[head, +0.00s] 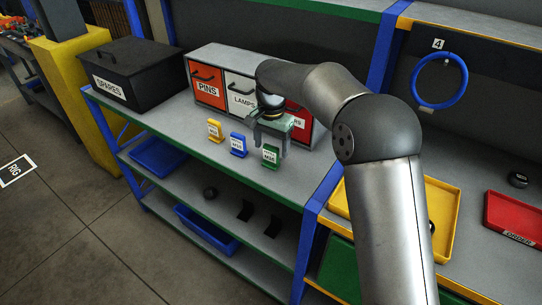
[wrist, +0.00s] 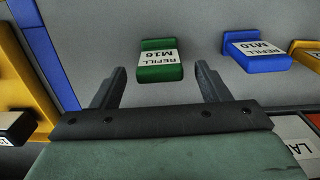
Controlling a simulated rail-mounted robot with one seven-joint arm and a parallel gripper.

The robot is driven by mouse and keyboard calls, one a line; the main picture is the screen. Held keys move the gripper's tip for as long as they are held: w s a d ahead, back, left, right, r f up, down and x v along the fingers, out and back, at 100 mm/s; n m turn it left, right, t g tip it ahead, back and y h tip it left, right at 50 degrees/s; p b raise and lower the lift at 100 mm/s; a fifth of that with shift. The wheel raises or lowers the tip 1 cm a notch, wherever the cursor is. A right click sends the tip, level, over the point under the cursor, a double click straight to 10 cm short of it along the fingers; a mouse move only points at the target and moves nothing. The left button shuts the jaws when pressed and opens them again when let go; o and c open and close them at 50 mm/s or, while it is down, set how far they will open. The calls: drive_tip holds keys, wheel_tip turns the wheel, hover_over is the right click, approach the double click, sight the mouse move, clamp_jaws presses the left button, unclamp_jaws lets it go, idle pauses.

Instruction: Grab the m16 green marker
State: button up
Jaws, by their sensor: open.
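The green marker (wrist: 160,62) has a white label reading REFILL M16. In the wrist view it lies ahead of my gripper (wrist: 161,72), in line with the gap between its two fingers. The fingers are apart and empty, and I see no contact with the marker. In the head view the green marker (head: 271,157) stands on the grey shelf top near its front edge, with my gripper (head: 268,145) just above and behind it. My gripper partly covers the drawers behind.
A blue marker (head: 238,146) labelled REFILL M10 in the wrist view and a yellow marker (head: 215,131) stand to the left. Behind is a drawer unit (head: 217,53). A black SPARES box (head: 125,72) is farther left. A blue post (head: 318,215) rises at right, beyond it a yellow tray (head: 444,251).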

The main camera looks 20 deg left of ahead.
sight(271, 163)
wheel_tip(271, 163, down, 4)
drive_tip(key=shift+s+f+p, duration=0.15)
drive_tip(key=shift+f+p, duration=0.05)
drive_tip(key=shift+p, duration=0.3)
drive_tip(key=c, duration=1.1)
drive_tip(key=shift+o, duration=0.2)
drive_tip(key=shift+r, duration=0.1)
